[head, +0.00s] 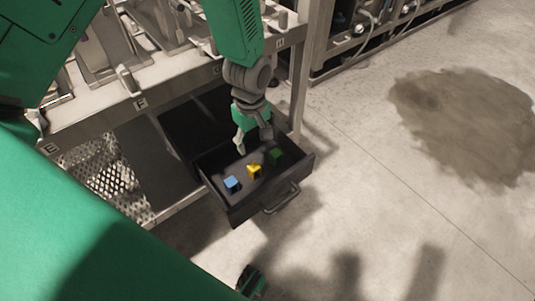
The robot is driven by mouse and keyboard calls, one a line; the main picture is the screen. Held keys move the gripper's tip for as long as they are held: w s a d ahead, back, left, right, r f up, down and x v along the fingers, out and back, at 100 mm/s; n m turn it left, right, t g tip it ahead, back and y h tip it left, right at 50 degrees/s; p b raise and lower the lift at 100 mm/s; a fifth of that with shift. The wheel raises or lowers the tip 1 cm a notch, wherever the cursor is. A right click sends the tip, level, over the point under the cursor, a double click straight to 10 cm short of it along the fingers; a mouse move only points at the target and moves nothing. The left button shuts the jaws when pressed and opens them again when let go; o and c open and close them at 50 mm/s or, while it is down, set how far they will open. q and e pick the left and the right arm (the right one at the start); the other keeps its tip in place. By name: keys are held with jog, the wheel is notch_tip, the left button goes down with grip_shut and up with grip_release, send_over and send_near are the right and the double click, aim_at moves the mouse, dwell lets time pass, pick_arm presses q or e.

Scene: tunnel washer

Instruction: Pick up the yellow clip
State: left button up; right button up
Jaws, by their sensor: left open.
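The yellow clip (254,171) lies in an open dark drawer (244,209), between a blue clip (232,184) on its left and a green clip (275,155) on its right. My left gripper (253,144) points down over the back part of the drawer, just behind the yellow clip. Its fingers are apart with nothing between them. I cannot tell its exact height above the clips. My right gripper cannot be made out; a small dark green part shows at the bottom edge.
The drawer's front carries a handle (282,197). A metal workbench (180,82) with fixtures stands behind and above the drawer. A perforated metal panel (108,180) is at the left. The concrete floor at right is clear, with a dark stain (465,120).

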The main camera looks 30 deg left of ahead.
aim_at(255, 167)
pick_arm(q)
jog(key=f+b, duration=0.1)
jog(key=f, duration=0.2)
jog(key=f+b, duration=0.1)
jog(key=f, duration=0.3)
jog(key=shift+s+d+f, duration=0.15)
jog(key=shift+d+f, duration=0.05)
jog(key=shift+f, duration=0.1)
jog(key=shift+a+f, duration=0.1)
jog(key=shift+f, duration=0.3)
jog(key=f+b, duration=0.2)
jog(key=f, duration=0.1)
jog(key=f+b, duration=0.1)
jog(key=f, duration=0.1)
jog(key=shift+s+d, duration=0.2)
jog(key=shift+s, duration=0.1)
jog(key=c, duration=1)
